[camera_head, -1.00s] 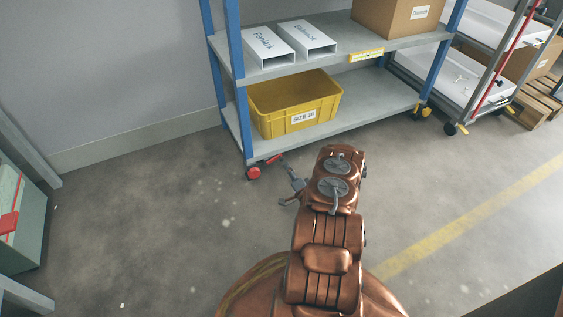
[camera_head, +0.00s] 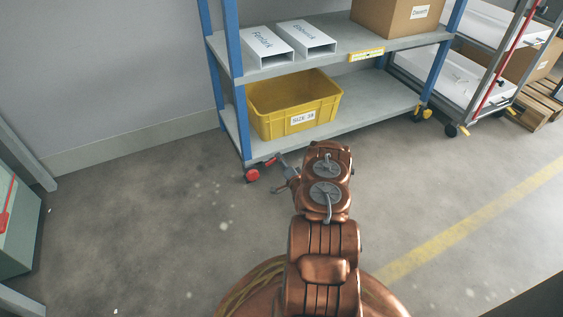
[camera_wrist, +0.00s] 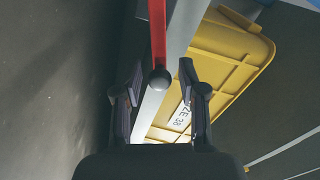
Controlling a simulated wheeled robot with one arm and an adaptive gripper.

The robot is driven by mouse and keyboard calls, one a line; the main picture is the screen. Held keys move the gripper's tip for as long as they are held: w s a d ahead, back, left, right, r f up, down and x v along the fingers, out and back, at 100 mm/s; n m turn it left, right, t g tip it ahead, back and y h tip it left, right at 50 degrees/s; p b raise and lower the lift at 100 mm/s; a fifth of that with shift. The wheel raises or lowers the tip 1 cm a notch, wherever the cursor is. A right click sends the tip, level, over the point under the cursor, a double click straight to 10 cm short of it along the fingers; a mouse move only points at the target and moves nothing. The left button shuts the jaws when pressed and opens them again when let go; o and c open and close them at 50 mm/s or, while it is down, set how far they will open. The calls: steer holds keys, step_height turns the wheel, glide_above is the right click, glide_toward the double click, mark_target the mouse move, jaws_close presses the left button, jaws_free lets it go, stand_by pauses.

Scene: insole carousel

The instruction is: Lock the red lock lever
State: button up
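The red lock lever (camera_head: 269,162) sticks out by the red front-left caster (camera_head: 252,174) of the blue and grey shelf cart, low near the floor. In the wrist view the lever (camera_wrist: 158,40) is a red bar ending in a dark ball knob (camera_wrist: 160,79). My gripper (camera_wrist: 161,90) is open, with one dark finger on each side of the knob. The knob appears centred between the fingertips, with gaps on both sides. How far it reaches in depth between them I cannot tell. In the head view my gripper (camera_head: 286,168) is beside the lever's end.
A yellow bin (camera_head: 330,112) sits on the cart's lower shelf (camera_head: 375,105). White boxes (camera_head: 270,47) and a cardboard box (camera_head: 385,15) are on the upper shelf. Another cart (camera_head: 450,75) stands at the right.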

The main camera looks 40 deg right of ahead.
jaws_close()
steer(key=shift+r, duration=0.1)
stand_by(0.4)
